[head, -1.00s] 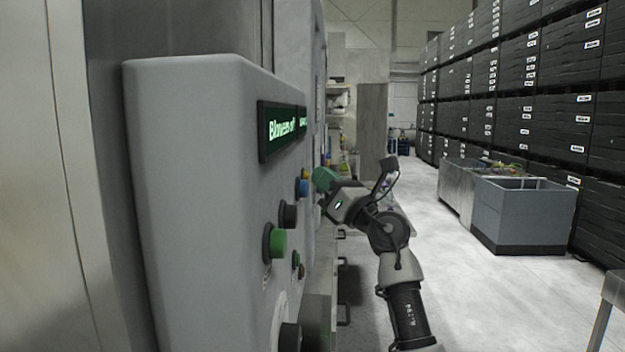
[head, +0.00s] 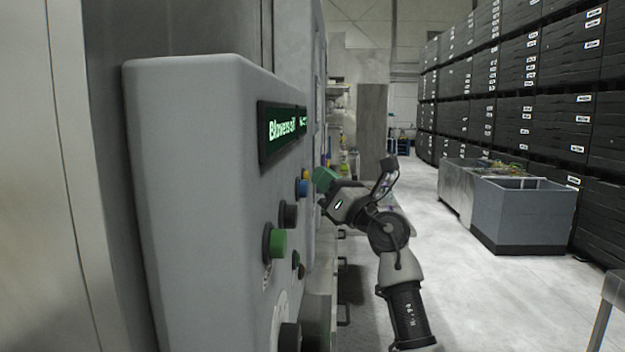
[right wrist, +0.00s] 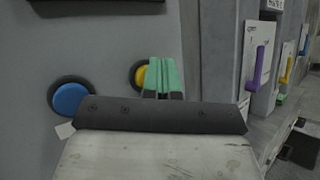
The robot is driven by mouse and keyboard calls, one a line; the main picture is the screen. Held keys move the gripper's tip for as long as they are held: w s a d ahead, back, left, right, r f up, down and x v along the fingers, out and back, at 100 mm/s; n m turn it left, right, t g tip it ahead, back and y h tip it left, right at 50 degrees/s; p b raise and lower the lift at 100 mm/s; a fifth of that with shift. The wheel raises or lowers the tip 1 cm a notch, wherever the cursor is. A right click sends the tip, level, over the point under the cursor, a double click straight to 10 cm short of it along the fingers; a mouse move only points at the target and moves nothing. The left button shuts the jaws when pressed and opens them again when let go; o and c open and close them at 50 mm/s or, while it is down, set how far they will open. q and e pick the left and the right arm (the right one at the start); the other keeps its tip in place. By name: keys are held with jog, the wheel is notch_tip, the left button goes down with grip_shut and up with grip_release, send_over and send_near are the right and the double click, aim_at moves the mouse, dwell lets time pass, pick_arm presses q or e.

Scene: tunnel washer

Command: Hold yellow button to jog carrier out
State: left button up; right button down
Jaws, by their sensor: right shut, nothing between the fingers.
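The yellow button (right wrist: 141,76) sits in a dark round collar on the grey panel in the right wrist view, partly hidden by the gripper. My right gripper (right wrist: 162,72) has green fingertips, shut and empty, over the right part of the button. Whether the tips touch the button or press it in, I cannot tell. In the head view my right gripper (head: 323,178) is beside the panel face, past the blue button (head: 302,188). That blue button also shows left of the yellow one in the right wrist view (right wrist: 69,99). The left gripper is out of view.
The grey control panel (head: 200,190) bears a green-lit display (head: 281,129), a green button (head: 278,243) and a black knob (head: 288,214). A purple handle (right wrist: 260,68) is right of the gripper. Grey bins (head: 522,215) and stacked black crates stand across open floor.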

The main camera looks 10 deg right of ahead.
jog(key=shift+d, duration=0.1)
dwell(0.7)
jog(key=shift+s+d, duration=0.25)
jog(key=shift+d, duration=0.45)
jog(key=d, duration=0.2)
jog(key=s+d, duration=0.1)
jog(key=d, duration=0.2)
jog(key=shift+s, duration=0.2)
jog(key=shift+a, duration=0.1)
